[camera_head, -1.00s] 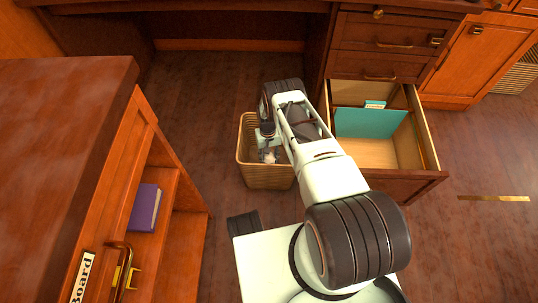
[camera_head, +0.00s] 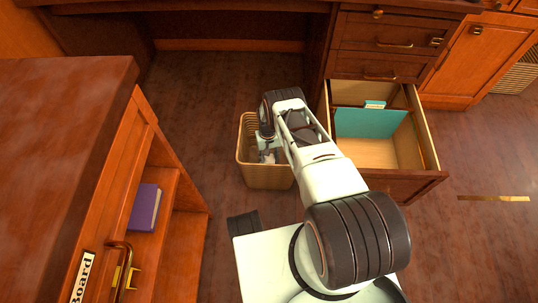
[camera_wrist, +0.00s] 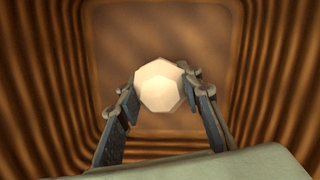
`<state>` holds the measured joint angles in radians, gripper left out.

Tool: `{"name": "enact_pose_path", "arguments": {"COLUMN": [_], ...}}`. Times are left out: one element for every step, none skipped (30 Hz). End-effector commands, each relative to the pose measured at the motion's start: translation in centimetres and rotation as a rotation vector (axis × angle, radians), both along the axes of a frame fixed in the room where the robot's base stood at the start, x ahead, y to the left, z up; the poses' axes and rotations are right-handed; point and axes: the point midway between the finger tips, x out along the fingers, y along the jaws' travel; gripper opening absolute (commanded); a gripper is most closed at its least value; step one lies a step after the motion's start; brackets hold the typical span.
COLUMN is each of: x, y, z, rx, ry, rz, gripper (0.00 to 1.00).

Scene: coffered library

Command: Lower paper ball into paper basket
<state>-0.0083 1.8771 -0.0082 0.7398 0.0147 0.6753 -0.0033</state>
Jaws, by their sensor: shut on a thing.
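The paper ball (camera_wrist: 159,86) is pale and many-sided. In the wrist view it sits between the two fingertips of my gripper (camera_wrist: 158,90), which is shut on it. The paper basket (camera_head: 263,178) is a tan, ribbed, open-topped bin on the floor. Its ribbed walls (camera_wrist: 45,90) surround the ball and fingers in the wrist view, with the basket floor beyond. In the head view my gripper (camera_head: 268,156) reaches down into the basket mouth. The ball is hard to make out there, and my arm covers the basket's right side.
An open drawer (camera_head: 428,130) with a teal folder (camera_head: 370,123) stands right of the basket. A wooden cabinet (camera_head: 120,170) holding a purple book (camera_head: 145,207) stands to the left. A desk overhangs behind. Bare floor (camera_head: 195,110) lies left of and behind the basket.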

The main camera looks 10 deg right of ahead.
Motion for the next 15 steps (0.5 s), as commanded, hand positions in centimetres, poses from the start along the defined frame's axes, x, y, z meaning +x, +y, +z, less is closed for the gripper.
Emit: {"name": "enact_pose_path", "arguments": {"x": [-0.01, 0.01, 0.01, 0.02, 0.02, 0.02, 0.02, 0.02, 0.05, 0.05, 0.06, 0.05, 0.03, 0.02, -0.01], "y": [0.00, 0.00, 0.00, 0.00, 0.00, 0.00, 0.00, 0.00, 0.00, 0.00, 0.00, 0.00, 0.00, 0.00, 0.00], "z": [-0.11, -0.16, -0.22, -0.27, -0.31, -0.37, -0.41, -0.45, -0.50, -0.54, -0.59, -0.65, -0.70, -0.75, -0.83], "rx": [0.000, 0.000, 0.000, 0.000, 0.000, 0.000, 0.000, 0.000, 0.000, 0.000, 0.000, 0.000, 0.000, 0.000, 0.000], "ry": [0.000, 0.000, -0.001, -0.001, -0.001, -0.001, -0.001, -0.001, -0.001, -0.001, -0.001, -0.001, -0.001, 0.000, 0.000], "rz": [0.000, 0.000, 0.000, 0.000, 0.000, 0.000, 0.000, 0.000, 0.000, 0.000, 0.000, 0.000, 0.000, 0.000, 0.000], "gripper": [0.24, 0.24, 0.24, 0.24, 0.24, 0.24, 0.24, 0.24, 0.24, 0.24, 0.24, 0.24, 0.24, 0.24, 0.24]}}
